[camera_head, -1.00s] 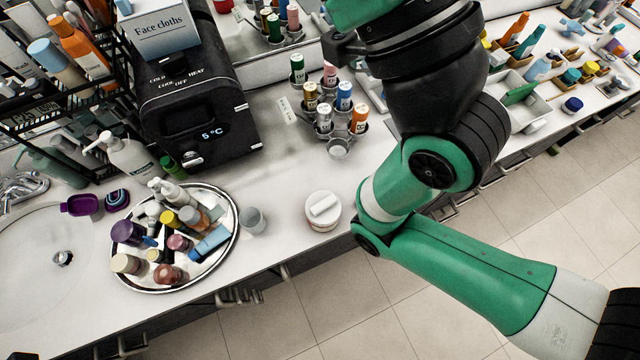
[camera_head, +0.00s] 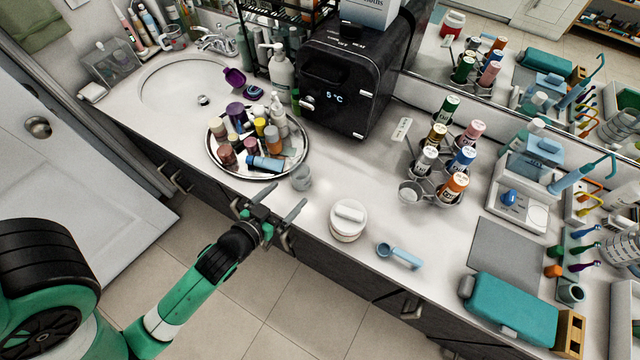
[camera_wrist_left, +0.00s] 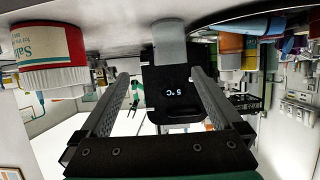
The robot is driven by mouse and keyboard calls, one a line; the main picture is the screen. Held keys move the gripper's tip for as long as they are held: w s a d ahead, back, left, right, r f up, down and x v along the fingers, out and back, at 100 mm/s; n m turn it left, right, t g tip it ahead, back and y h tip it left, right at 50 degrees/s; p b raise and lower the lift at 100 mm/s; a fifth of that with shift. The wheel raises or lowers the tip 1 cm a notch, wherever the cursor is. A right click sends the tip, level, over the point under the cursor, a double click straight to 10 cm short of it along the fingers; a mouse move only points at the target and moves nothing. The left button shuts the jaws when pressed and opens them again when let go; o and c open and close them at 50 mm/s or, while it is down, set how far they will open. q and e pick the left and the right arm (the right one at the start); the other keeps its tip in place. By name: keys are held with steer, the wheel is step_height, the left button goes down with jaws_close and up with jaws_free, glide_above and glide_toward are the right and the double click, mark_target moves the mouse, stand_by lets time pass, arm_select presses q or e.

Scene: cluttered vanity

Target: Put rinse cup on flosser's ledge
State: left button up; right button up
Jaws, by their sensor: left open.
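The rinse cup, seemingly the small grey translucent cup (camera_head: 302,177), stands upright near the counter's front edge, right of the round tray. My left gripper (camera_head: 283,197) is open and empty at the edge, its fingers pointing toward the cup and apart from it. In the left wrist view the cup (camera_wrist_left: 170,42) shows beyond the fingertips, between the two fingers (camera_wrist_left: 158,82). The flosser, seemingly the white unit (camera_head: 520,205) with a blue-handled wand, stands at the right of the counter by the mirror; its ledge is hard to make out. My right gripper is not in view.
A silver tray (camera_head: 214,160) of bottles is left of the cup. A white lidded jar (camera_head: 347,222) and blue scoop (camera_head: 398,256) are right of it. A bottle carousel (camera_head: 411,192), grey mat (camera_head: 505,250) and teal case (camera_head: 512,308) lie farther right. Counter between jar and carousel is partly clear.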

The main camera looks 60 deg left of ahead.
mark_target(305, 165)
arm_select(q)
steer(key=shift+s+a+f, duration=0.2)
steer(key=shift+s+f, duration=0.2)
steer(key=shift+s, duration=0.15)
steer(key=shift+a, duration=0.1)
steer(key=x, duration=0.6)
steer(key=shift+w+a+b, duration=0.15)
steer(key=shift+w+b, duration=0.05)
steer(key=shift+b, duration=0.1)
steer(key=x, duration=0.2)
steer(key=b+x, duration=0.1)
steer(key=x, duration=0.2)
steer(key=shift+s+a+f, duration=0.15)
steer(key=shift+a, duration=0.2)
steer(key=c, duration=1.5)
steer(key=shift+r, duration=0.4)
step_height(305, 165, up, 3)
steer(key=shift+f+p, duration=0.1)
steer(key=shift+p, duration=0.7)
steer(key=s+d+r+p, duration=0.1)
steer(key=s+d+r, duration=0.3)
steer(key=s+d, duration=0.1)
steer(key=s+d+r+p, duration=0.1)
steer(key=s+d+r, duration=0.4)
steer(key=shift+r, duration=0.2)
